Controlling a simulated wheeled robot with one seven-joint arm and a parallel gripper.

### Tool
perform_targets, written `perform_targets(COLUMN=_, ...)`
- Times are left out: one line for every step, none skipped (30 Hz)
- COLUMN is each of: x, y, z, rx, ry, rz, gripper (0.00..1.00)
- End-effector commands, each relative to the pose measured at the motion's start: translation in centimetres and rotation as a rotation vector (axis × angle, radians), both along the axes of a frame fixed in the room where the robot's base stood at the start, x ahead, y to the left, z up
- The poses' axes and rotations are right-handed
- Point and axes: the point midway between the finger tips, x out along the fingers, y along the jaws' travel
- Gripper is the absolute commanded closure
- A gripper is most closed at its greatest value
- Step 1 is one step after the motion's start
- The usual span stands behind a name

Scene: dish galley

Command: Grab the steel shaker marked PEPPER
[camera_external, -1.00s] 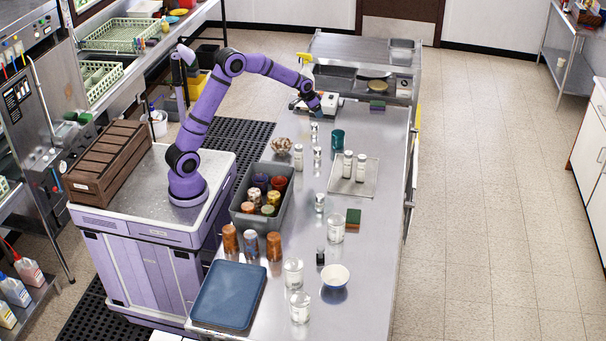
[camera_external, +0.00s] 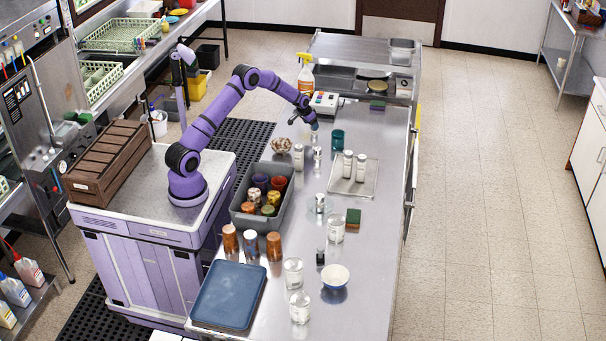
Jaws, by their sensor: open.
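Several small steel-topped shakers stand upright on the steel counter (camera_external: 375,235). One shaker (camera_external: 314,139) stands just below my gripper, with another shaker (camera_external: 317,154) in front of it and a paler one (camera_external: 298,157) to the left. Two more shakers, a left one (camera_external: 348,163) and a right one (camera_external: 361,167), stand on a flat tray (camera_external: 345,188). A further shaker (camera_external: 320,201) stands nearer the camera. Their markings are too small to read, so I cannot tell which says PEPPER. My gripper (camera_external: 304,120) is open and empty, above the far part of the counter.
A teal cup (camera_external: 337,140) stands right of my gripper. A bowl (camera_external: 281,146) is to its left. A white device (camera_external: 324,102) and a spray bottle (camera_external: 306,78) are behind it. A grey bin (camera_external: 247,220) of cups stands nearer. The counter's right strip is mostly clear.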

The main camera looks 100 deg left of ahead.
Motion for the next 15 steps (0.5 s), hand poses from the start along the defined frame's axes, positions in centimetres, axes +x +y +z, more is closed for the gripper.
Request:
perform_targets(x=0.1, y=0.1, z=-0.2, rx=0.0, ry=0.0, rz=0.0, gripper=0.28)
perform_targets(x=0.1, y=0.1, z=-0.3, rx=0.0, ry=0.0, rz=0.0, gripper=0.28)
perform_targets(x=0.2, y=0.2, z=-0.6, rx=0.0, ry=0.0, rz=0.0, gripper=0.28)
perform_targets(x=0.3, y=0.3, z=-0.9, rx=0.0, ry=0.0, rz=0.0, gripper=0.28)
perform_targets(x=0.4, y=0.3, z=-1.2, rx=-0.001, ry=0.0, rz=0.0, gripper=0.28)
perform_targets(x=0.6, y=0.5, z=-1.6, rx=-0.001, ry=0.0, rz=0.0, gripper=0.28)
perform_targets(x=0.8, y=0.6, z=-2.0, rx=-0.002, ry=0.0, rz=0.001, gripper=0.28)
perform_targets(x=0.9, y=0.7, z=-2.4, rx=-0.002, ry=0.0, rz=0.001, gripper=0.28)
perform_targets(x=1.1, y=0.9, z=-2.9, rx=-0.002, ry=0.0, rz=0.001, gripper=0.28)
perform_targets(x=1.3, y=1.0, z=-3.3, rx=-0.002, ry=0.0, rz=0.001, gripper=0.28)
perform_targets(x=1.3, y=1.1, z=-3.6, rx=-0.002, ry=0.0, rz=0.001, gripper=0.28)
perform_targets(x=1.5, y=1.3, z=-4.0, rx=-0.001, ry=-0.001, rz=0.0, gripper=0.28)
perform_targets(x=1.5, y=1.3, z=-4.2, rx=-0.001, ry=-0.001, rz=0.0, gripper=0.28)
perform_targets(x=1.6, y=1.4, z=-4.5, rx=-0.001, ry=-0.001, rz=0.0, gripper=0.28)
perform_targets(x=1.7, y=1.5, z=-4.7, rx=-0.001, ry=-0.001, rz=0.0, gripper=0.28)
